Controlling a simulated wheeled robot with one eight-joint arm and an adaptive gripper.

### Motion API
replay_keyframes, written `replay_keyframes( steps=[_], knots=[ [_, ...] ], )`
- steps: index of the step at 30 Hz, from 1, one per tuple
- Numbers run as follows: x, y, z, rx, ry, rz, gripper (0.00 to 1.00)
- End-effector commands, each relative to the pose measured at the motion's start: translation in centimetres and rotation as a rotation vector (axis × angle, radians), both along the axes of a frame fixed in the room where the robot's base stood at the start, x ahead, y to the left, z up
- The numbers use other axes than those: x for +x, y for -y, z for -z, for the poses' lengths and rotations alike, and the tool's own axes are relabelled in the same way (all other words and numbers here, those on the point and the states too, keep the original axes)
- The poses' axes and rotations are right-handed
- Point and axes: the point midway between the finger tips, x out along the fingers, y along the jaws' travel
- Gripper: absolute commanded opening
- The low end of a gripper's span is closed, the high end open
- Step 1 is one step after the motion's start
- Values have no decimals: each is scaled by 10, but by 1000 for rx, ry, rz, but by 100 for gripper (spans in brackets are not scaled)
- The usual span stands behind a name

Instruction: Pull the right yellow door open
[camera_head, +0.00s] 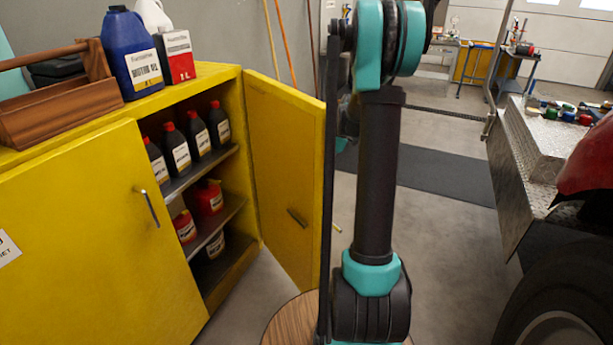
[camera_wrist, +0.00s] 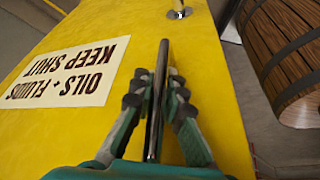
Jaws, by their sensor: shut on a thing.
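The yellow cabinet's right door (camera_head: 285,170) stands swung open in the head view, with a dark bar low on the face I see. The left door (camera_head: 90,235) is closed and has a metal handle (camera_head: 148,205). In the wrist view, a yellow door face (camera_wrist: 215,115) carries an upside-down label (camera_wrist: 68,72) reading "OILS + FLUIDS KEEP SHUT". My gripper (camera_wrist: 160,98) is shut on a slim metal handle (camera_wrist: 161,58) on that face, one finger each side. The gripper is hidden in the head view.
A wooden barrel (camera_wrist: 285,60) stands close beside the door; its round top (camera_head: 288,318) shows below in the head view. Bottles (camera_head: 180,150) stand on the cabinet shelves. A wooden toolbox (camera_head: 50,110) and cans sit on top. A vehicle (camera_head: 580,210) is at the right.

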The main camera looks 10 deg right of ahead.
Motion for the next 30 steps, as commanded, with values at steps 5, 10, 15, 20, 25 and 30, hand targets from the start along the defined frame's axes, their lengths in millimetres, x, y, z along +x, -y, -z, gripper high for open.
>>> replay_keyframes(
  steps=[5, 10, 15, 20, 25, 30],
  knots=[
    [-4, 16, 2, -11, -18, 6, 0],
    [-3, 18, 2, -11, -18, 6, 0],
    [-3, 18, 2, -11, -19, 7, 0],
    [-3, 19, 2, -11, -19, 7, 20],
    [-2, 18, 2, -11, -18, 6, 20],
    [-1, 18, 2, -11, -18, 4, 20]
  ],
)
